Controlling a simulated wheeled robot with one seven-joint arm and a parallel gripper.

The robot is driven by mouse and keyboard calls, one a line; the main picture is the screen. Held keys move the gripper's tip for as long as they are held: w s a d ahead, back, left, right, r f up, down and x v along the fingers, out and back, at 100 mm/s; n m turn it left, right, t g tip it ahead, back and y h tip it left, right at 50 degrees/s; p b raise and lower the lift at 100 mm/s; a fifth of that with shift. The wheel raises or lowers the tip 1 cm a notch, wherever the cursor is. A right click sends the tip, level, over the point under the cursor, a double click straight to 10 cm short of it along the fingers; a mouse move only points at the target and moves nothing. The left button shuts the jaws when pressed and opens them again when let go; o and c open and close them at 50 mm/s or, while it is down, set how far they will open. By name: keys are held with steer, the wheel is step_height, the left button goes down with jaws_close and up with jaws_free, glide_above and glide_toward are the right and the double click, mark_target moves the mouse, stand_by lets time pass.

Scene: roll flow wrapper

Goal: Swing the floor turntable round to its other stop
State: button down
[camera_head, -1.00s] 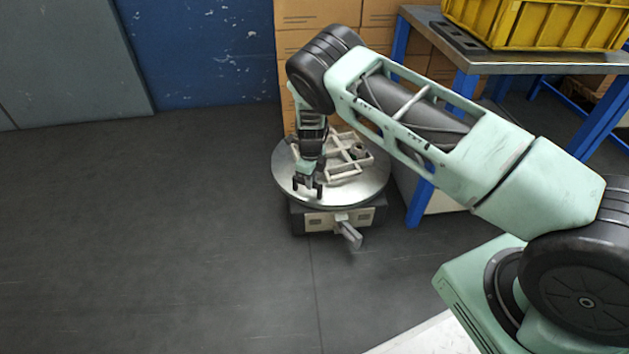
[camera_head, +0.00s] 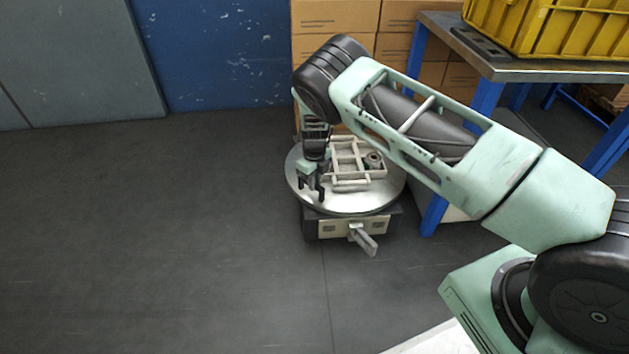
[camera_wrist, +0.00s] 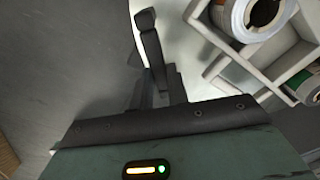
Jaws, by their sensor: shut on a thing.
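The floor turntable has a round grey metal disc (camera_head: 347,204) on a low dark base (camera_head: 311,226). A pale frame (camera_head: 352,183) with a small roll (camera_head: 374,160) lies on the disc. My gripper (camera_head: 312,192) points down at the disc's left front edge and is shut on part of the turntable there. The gripped part is mostly hidden by the dark fingers. In the wrist view, the fingers (camera_wrist: 150,45) are at the disc's pale rim (camera_wrist: 190,75). The frame (camera_wrist: 235,55) and its rolls (camera_wrist: 262,15) show at upper right.
A grey lever (camera_head: 364,239) sticks out from the base's front. Stacked cartons (camera_head: 335,18) stand behind. A blue-legged bench (camera_head: 550,70) with a yellow crate (camera_head: 560,30) is close on the right. The floor (camera_head: 170,230) to the left is clear.

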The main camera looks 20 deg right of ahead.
steer(key=shift+w+a, duration=0.15)
steer(key=shift+w, duration=0.05)
steer(key=c, duration=1.4)
jaws_free()
steer(key=shift+o, duration=0.2)
steer(key=shift+r, duration=0.2)
step_height(320, 180, up, 17)
steer(key=p, duration=0.6)
steer(key=shift+p, duration=0.35)
